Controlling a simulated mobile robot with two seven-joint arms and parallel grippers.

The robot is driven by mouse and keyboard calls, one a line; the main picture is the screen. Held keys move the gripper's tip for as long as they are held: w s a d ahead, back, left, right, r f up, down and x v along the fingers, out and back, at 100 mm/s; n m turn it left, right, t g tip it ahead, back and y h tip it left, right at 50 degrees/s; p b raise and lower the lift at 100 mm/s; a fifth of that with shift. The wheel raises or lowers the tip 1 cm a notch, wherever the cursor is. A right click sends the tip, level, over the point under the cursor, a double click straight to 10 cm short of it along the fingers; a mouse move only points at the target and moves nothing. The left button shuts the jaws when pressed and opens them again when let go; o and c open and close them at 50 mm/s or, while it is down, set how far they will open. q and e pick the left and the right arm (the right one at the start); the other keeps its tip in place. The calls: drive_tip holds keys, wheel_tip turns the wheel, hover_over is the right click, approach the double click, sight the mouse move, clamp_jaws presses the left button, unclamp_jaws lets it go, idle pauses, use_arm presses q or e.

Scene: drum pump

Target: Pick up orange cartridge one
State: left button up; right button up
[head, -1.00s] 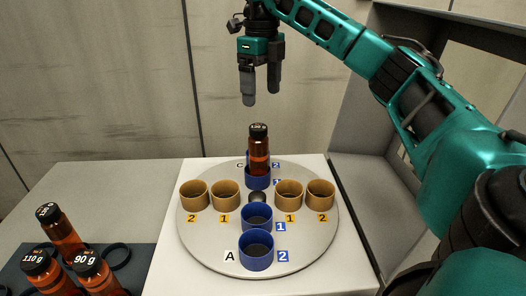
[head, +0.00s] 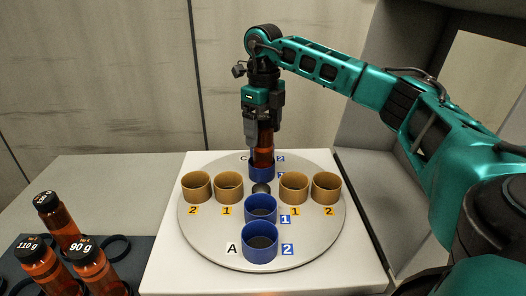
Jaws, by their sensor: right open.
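My right gripper (head: 264,136) is open over the upper part of an amber bottle, with its fingers on either side of it. The amber bottle (head: 264,155) stands upright in a blue cup (head: 261,174) at the back of the round grey plate (head: 212,237); its cap is hidden by the gripper. Two orange-tan cups labelled 1 stand left (head: 229,187) and right (head: 293,187) of the hub. Two more labelled 2 stand at the outer left (head: 196,187) and outer right (head: 326,188). They look empty. My left gripper is not in view.
Blue cups 1 (head: 261,210) and 2 (head: 260,243) stand at the front of the plate. A dark rack (head: 113,270) at left holds a 110 g bottle (head: 38,267), a 90 g bottle (head: 92,266) and another amber bottle (head: 62,223). A grey wall stands behind.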

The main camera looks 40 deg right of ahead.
drive_tip(key=shift+f, duration=0.15)
drive_tip(key=c, duration=1.5)
